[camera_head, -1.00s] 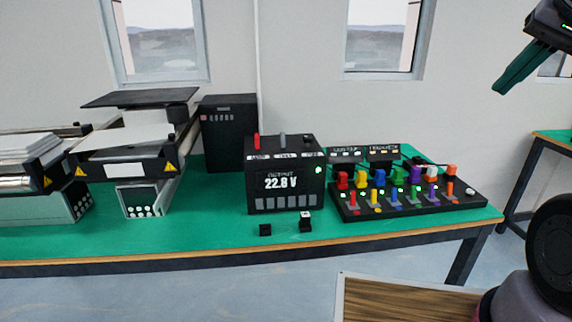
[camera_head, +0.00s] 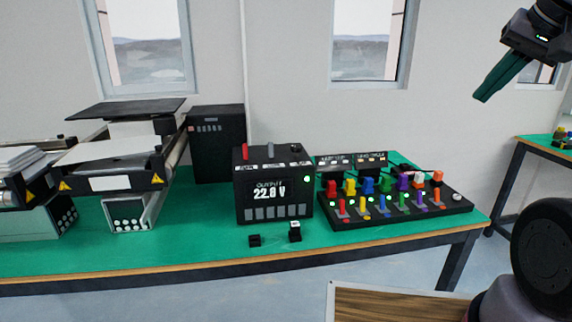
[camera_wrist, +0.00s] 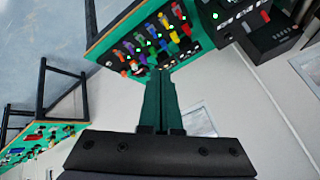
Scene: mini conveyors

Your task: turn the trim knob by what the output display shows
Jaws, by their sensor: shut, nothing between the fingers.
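The black output box (camera_head: 273,190) stands on the green table; its display (camera_head: 269,193) reads about 22.8 V, with a green light beside it. A red lever (camera_head: 245,152) and a grey lever (camera_head: 270,149) stand on its top. A small dark round piece (camera_head: 295,148) sits at the top right, perhaps the trim knob; its label is too small to read. My gripper (camera_head: 483,98) is at the upper right, shut and empty, well above and apart from the table. In the wrist view its green fingers (camera_wrist: 158,74) are together, and the box (camera_wrist: 262,35) shows upper right.
A black panel (camera_head: 400,212) with several coloured switches stands right of the box, with a white round knob (camera_head: 457,197) at its right end. Two small black blocks (camera_head: 254,240) (camera_head: 295,234) lie before the box. Rollers and a dark cabinet (camera_head: 217,145) stand left.

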